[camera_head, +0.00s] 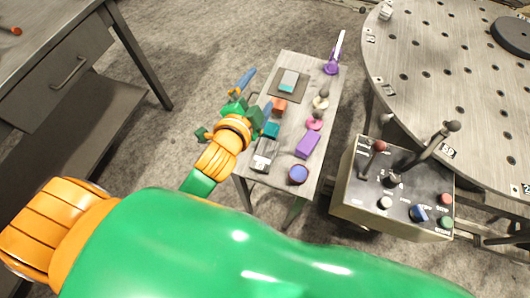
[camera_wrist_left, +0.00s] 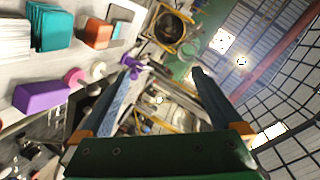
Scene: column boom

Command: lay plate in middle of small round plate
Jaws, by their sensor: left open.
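My left gripper (camera_head: 257,92) is open over the left edge of the narrow grey bench (camera_head: 290,64), with nothing visible between its fingers. In the left wrist view the open fingers (camera_wrist_left: 163,73) point past the bench. I cannot tell for sure which things are the plate and the small round plate. A small round blue-topped piece with a brownish rim (camera_head: 298,174) sits at the bench's near end. A flat pale teal piece (camera_head: 288,81) lies on a dark square (camera_head: 275,91) at the far end. My right gripper is not in view.
The bench also holds an orange block (camera_head: 280,105), a teal block (camera_head: 271,130), a purple block (camera_head: 307,145), a pink piece (camera_head: 314,123) and a purple holder (camera_head: 331,67). A lever box (camera_head: 345,205) and large perforated round table (camera_head: 440,70) stand right; a grey desk (camera_head: 62,65) left.

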